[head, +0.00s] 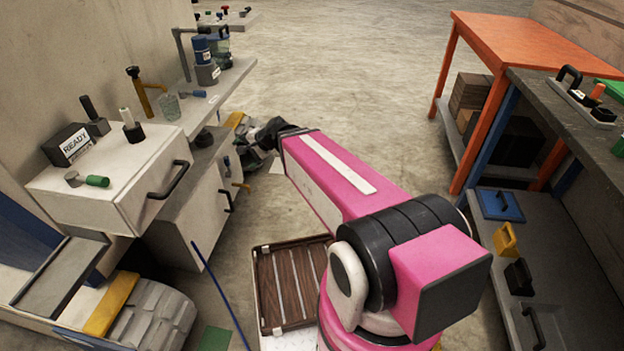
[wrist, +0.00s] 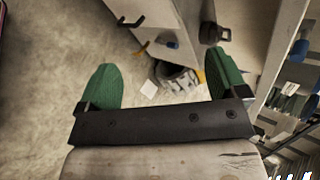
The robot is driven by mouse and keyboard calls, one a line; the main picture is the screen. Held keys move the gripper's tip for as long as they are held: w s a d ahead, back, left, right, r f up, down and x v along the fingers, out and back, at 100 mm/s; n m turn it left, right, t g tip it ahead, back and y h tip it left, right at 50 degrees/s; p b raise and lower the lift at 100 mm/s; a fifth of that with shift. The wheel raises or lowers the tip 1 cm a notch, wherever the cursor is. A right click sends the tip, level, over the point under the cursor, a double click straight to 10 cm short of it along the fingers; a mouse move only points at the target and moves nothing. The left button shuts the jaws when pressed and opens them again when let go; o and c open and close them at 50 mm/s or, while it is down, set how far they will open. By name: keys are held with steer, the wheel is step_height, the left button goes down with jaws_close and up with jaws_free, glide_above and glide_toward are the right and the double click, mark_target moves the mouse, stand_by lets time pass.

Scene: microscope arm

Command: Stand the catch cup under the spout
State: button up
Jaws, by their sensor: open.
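A small clear cup (head: 168,106), which may be the catch cup, stands upright on the light bench top at the left. A blue-and-grey apparatus (head: 205,65) with a bent grey pipe (head: 181,52) stands behind it; I cannot tell for sure which part is the spout. My gripper (head: 250,142) is at the end of my outstretched pink arm, right of the bench and apart from the cup. In the wrist view its two green fingers (wrist: 163,80) are wide apart with nothing between them. The cup cannot be made out in the wrist view.
A white drawer unit (head: 120,185) with a black handle (head: 168,180) fronts the bench. A READY box (head: 68,146) and several small tools stand on it. A brown slatted tray (head: 290,285) lies low near my base.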

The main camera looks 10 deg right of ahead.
steer(key=s+d+f+n+g+h, duration=0.1)
steer(key=s+d+f+n+h, duration=0.1)
steer(key=d, duration=0.5)
steer(key=s+d+f+n+g+h, duration=0.2)
steer(key=s+d+f+n+h, duration=0.1)
steer(key=d, duration=0.4)
steer(key=s+d+f+n+g+h, duration=0.1)
steer(key=s+d+f+n+h, duration=0.2)
steer(key=d, duration=0.4)
steer(key=shift+s+d+f+g+h, duration=0.15)
steer(key=shift+s+f+g+h, duration=0.25)
steer(key=shift+s, duration=0.2)
